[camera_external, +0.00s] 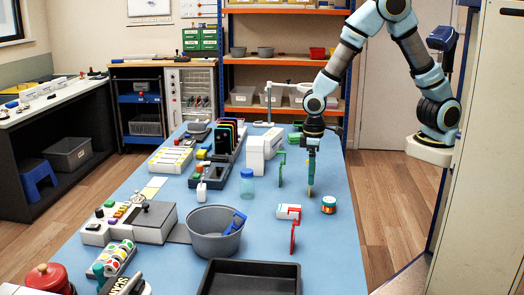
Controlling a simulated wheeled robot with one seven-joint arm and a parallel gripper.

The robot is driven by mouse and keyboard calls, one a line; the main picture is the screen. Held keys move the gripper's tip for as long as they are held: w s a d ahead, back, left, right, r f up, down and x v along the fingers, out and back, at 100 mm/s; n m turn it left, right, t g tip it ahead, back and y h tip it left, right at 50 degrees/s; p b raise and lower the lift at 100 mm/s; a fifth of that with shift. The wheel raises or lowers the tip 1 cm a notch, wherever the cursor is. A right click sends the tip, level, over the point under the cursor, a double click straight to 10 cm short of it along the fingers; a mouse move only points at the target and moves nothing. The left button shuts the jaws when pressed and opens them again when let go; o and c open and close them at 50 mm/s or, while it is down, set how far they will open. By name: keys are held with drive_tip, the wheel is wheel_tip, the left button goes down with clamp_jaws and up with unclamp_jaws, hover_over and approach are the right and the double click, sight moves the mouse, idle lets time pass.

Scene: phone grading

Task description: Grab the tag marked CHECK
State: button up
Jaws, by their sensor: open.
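No marking that reads CHECK can be made out, so I cannot tell which thing is that tag. A green upright frame-like piece (282,170) and a red one (293,236) stand on the blue table (335,255). A blue piece (236,222) leans inside the grey tub (203,246). My gripper (310,193) is open and points down over the right part of the table, to the right of the green piece and behind the red one. The fingers look narrow from here, and nothing is visible between them.
A black tray (248,282) lies in front. The table's right strip is clear.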

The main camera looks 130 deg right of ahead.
drive_tip(key=shift+f, duration=1.75)
drive_tip(key=c, duration=1.4)
drive_tip(key=shift+r, duration=0.1)
